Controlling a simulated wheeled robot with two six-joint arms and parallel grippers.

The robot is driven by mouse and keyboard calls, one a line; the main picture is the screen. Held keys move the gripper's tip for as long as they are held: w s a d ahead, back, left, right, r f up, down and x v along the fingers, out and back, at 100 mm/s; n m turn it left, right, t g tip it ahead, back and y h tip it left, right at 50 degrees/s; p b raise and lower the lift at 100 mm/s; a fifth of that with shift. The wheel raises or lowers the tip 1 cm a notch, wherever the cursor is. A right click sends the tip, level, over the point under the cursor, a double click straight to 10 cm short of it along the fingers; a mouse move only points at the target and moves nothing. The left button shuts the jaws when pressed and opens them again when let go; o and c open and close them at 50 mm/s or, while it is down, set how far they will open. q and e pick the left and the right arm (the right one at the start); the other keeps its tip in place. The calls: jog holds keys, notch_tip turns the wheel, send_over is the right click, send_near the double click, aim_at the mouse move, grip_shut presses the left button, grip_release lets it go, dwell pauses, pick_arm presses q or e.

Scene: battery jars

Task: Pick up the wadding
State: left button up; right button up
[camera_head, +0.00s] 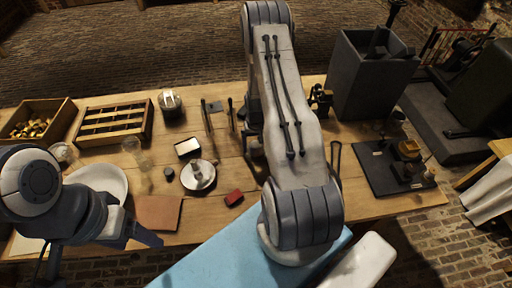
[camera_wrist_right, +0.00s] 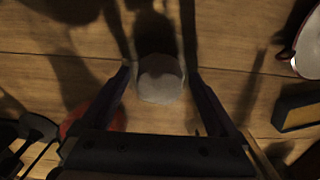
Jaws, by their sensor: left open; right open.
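A pale greyish-white rounded lump, which looks like the wadding (camera_wrist_right: 160,79), lies on the wooden table in the right wrist view. My right gripper (camera_wrist_right: 159,84) is open, with one finger on each side of the lump and small gaps showing. I cannot tell how high the fingertips are above the table. In the head view my right arm covers this spot, so the lump is not seen there. My left gripper (camera_head: 105,258) is open and empty near the table's front left edge.
A dark board (camera_head: 385,178) with apparatus stands at right.

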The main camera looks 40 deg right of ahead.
aim_at(256, 143)
grip_shut()
jog(key=shift+r, duration=0.1)
jog(key=shift+r+b, duration=0.3)
jog(key=shift+r, duration=0.2)
notch_tip(256, 143, up, 2)
jog(key=shift+w+r+b, duration=0.1)
jog(key=shift+r+b, duration=0.15)
jog(key=shift+b, duration=0.25)
jog(key=s+d+r+b, duration=0.2)
jog(key=s+d+r, duration=0.3)
jog(key=s, duration=0.5)
notch_tip(256, 143, up, 2)
jog(key=shift+s+d+r+b, duration=0.2)
jog(key=shift+s+b, duration=0.1)
jog(key=shift+b, duration=0.05)
